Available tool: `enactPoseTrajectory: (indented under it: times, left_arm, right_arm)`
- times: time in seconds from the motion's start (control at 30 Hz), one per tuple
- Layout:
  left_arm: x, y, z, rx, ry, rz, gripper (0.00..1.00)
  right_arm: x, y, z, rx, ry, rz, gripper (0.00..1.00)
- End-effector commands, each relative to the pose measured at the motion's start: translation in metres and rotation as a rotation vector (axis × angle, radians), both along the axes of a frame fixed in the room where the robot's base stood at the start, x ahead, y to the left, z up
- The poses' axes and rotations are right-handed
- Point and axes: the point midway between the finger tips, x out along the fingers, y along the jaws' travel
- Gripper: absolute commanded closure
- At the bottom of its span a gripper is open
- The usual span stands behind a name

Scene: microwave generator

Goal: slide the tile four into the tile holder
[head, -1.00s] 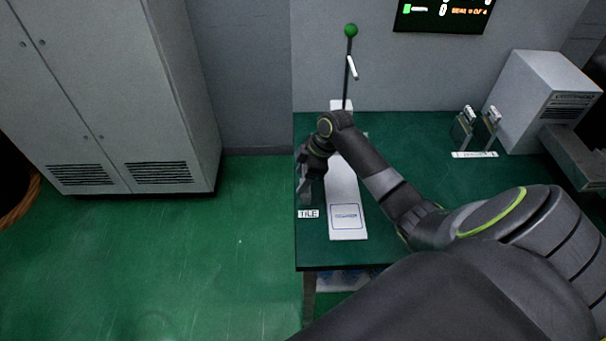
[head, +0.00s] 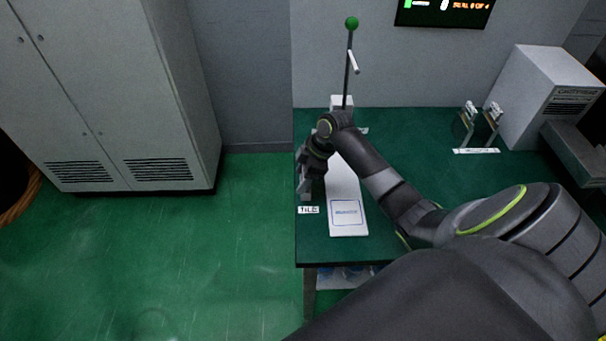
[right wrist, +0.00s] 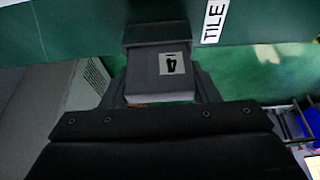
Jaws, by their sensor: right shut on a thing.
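Tile four, a grey block with a pale label reading 4, shows in the right wrist view (right wrist: 160,80). My right gripper (right wrist: 160,95) is shut on it, with a finger on each side. In the head view the right gripper (head: 306,184) is at the table's left edge, beside the TILE label (head: 309,210), and its wrist hides most of the tile. A dark grey block (right wrist: 158,33) sits directly beyond the tile; I cannot tell whether it is the tile holder or whether they touch. My left gripper is not in view.
A long white board (head: 347,217) with a blue-outlined square lies right of the gripper. A rod with a green ball (head: 351,23) stands behind. Two upright devices (head: 478,125) and a grey box (head: 540,95) stand at right. Green tabletop (head: 420,135) between is clear.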

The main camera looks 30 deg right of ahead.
Motion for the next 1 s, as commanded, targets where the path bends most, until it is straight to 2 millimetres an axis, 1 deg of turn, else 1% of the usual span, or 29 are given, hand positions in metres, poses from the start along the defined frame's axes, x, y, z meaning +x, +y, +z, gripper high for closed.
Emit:
enactPoseTrajectory:
  times: [0.07,0.1,0.2,0.3,0.57,0.67,0.77,1.0]
  left_arm:
    - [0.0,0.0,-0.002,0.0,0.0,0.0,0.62]
    - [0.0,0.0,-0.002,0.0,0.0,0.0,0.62]
    - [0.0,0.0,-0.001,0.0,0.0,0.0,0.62]
    - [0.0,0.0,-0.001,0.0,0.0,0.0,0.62]
    - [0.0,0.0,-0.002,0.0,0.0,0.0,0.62]
    - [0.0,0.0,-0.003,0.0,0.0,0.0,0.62]
    - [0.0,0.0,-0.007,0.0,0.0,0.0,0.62]
    - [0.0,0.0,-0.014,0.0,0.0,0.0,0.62]
  right_arm:
    - [0.0,0.0,-0.003,0.0,0.0,0.0,0.72]
    - [0.0,0.0,-0.003,0.0,0.0,0.0,0.44]
    - [0.0,0.0,-0.002,0.0,0.0,0.0,0.31]
    - [0.0,0.0,-0.002,0.0,0.0,0.0,0.2]
    - [0.0,0.0,-0.002,-0.001,0.001,0.0,0.2]
    - [-0.001,-0.003,0.004,-0.002,-0.001,0.001,0.2]
    - [-0.004,-0.008,0.017,-0.004,-0.003,0.001,0.2]
    - [-0.012,-0.021,0.053,-0.003,-0.002,0.0,0.2]
